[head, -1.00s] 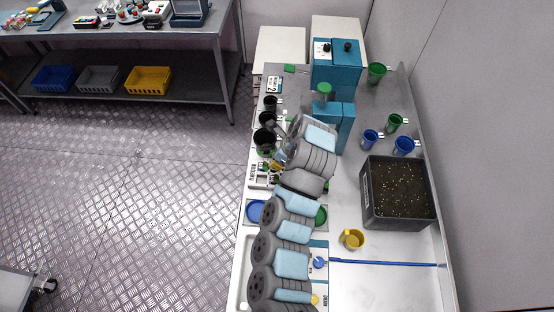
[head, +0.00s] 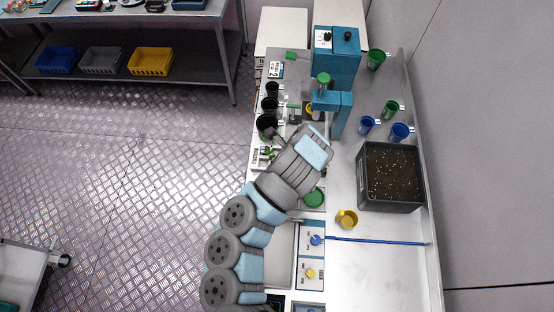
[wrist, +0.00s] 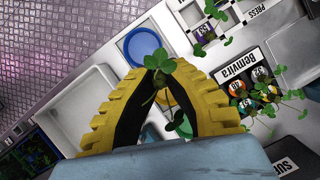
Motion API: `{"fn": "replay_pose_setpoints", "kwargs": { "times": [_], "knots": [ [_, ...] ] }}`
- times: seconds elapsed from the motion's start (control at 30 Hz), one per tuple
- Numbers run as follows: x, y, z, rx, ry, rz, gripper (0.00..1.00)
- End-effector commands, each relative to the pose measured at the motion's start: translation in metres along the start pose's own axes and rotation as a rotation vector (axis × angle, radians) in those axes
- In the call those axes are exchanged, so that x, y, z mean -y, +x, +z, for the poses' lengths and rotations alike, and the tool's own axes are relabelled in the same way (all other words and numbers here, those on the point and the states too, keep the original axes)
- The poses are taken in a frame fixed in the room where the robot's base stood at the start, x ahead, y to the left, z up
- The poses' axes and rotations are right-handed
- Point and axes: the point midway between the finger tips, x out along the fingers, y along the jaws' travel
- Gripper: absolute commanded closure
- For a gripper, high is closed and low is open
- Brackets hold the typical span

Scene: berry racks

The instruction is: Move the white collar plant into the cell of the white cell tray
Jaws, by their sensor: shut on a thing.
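My gripper (wrist: 160,82) has curved yellow ribbed fingers. It is shut on a small green plant (wrist: 161,64), whose leaves stick out between and past the fingertips. The plant's collar is mostly hidden between the fingers, so I cannot tell its colour. Another white piece with small cells (wrist: 190,14) lies at the top, with a plant in a purple collar (wrist: 204,33). I cannot tell which is the white cell tray. In the head view my arm hides the gripper.
Black cups (head: 267,127) line the bench's left edge. A teal press (head: 342,112) stands just beyond my wrist. A blue dish (wrist: 143,45) shows in the wrist view.

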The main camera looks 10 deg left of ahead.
Motion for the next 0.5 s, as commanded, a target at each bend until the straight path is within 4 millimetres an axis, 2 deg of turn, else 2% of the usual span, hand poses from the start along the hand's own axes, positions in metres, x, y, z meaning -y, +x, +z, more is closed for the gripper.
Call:
{"fn": "replay_pose_setpoints", "kwargs": {
  "times": [0.17,0.5],
  "knots": [
    [0.007,-0.002,0.010,-0.005,-0.046,0.019,1.00],
    [0.031,0.006,0.048,-0.015,-0.223,0.091,1.00]
  ]
}}
